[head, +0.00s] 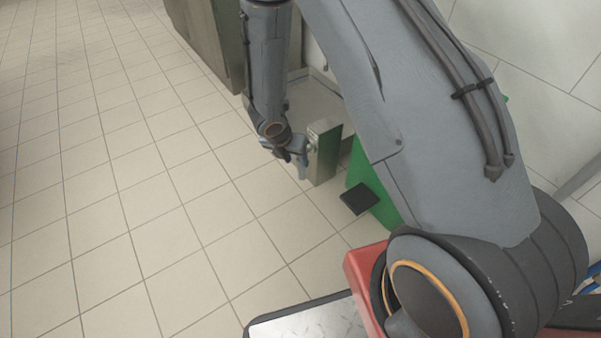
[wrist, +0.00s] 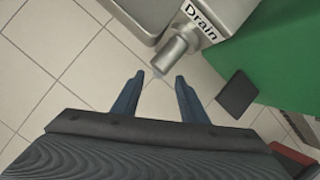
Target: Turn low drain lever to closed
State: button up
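The drain post (head: 323,154) is a small metal box low by the floor, and its "Drain" label (wrist: 199,22) reads clearly in the wrist view. A grey metal cylinder (wrist: 174,54), which looks like the drain lever or its hub, sticks out from the labelled face toward my gripper. My gripper (wrist: 159,77) is open, with its two blue-grey fingers apart. The cylinder's near end lies just ahead of the gap between the fingertips; I cannot tell if they touch. In the head view my gripper (head: 301,164) is beside the post's left face and hides the lever.
A green cabinet (head: 361,165) stands right of the post, with a black pad (head: 359,198) at its front. A grey basin (head: 314,101) lies behind the post. A metal cabinet (head: 212,35) stands at the back. Tiled floor (head: 120,190) to the left is clear.

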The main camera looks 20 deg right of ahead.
aim_at(299, 165)
jog(key=shift+b+x, duration=2.15)
jog(key=shift+x, duration=1.8)
grip_shut()
